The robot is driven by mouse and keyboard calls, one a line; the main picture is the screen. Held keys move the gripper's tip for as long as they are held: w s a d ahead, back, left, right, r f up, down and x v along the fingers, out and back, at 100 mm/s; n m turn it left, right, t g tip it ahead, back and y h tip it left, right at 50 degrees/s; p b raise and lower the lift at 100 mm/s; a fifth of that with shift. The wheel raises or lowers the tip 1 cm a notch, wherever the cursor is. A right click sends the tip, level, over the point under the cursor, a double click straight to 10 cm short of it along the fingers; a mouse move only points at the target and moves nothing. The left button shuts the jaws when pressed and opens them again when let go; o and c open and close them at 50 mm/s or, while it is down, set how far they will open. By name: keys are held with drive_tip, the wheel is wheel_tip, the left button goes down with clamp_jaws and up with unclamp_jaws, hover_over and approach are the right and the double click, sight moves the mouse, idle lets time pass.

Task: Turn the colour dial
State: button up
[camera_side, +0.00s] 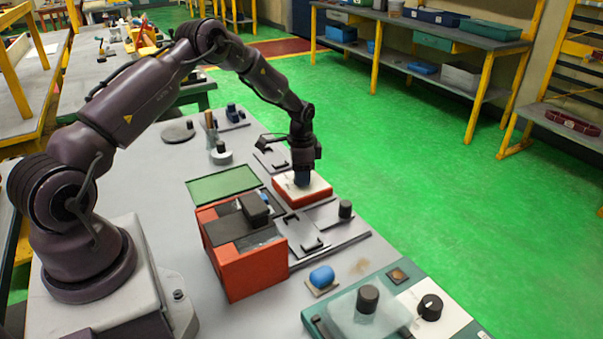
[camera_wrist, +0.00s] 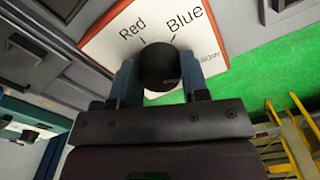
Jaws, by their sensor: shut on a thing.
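The colour dial is a round black knob (camera_wrist: 158,66) on a box with a white top (camera_wrist: 100,48) printed "Red" and "Blue", each with a short line towards the knob. In the side view this box (camera_side: 319,190) has red-orange sides. My gripper (camera_side: 302,180) points straight down over it and hides the knob there. In the wrist view my gripper (camera_wrist: 160,82) has its blue fingers on either side of the knob, shut on it. The labels are on the far side of the knob. I cannot make out which label the knob points at.
A red-orange machine (camera_side: 252,270) with a dark top stands in front of the dial box. A green panel (camera_side: 222,184) lies to its left. Fixture plates (camera_side: 328,214) sit close by. A green unit with another black knob (camera_side: 430,307) is at the front right.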

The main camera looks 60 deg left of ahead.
drive_tip(key=shift+r+m, duration=0.1)
drive_tip(key=shift+m, duration=0.4)
drive_tip(key=o, duration=0.9)
wheel_tip(320, 180, up, 13)
drive_tip(key=shift+f, duration=0.1)
idle(0.3)
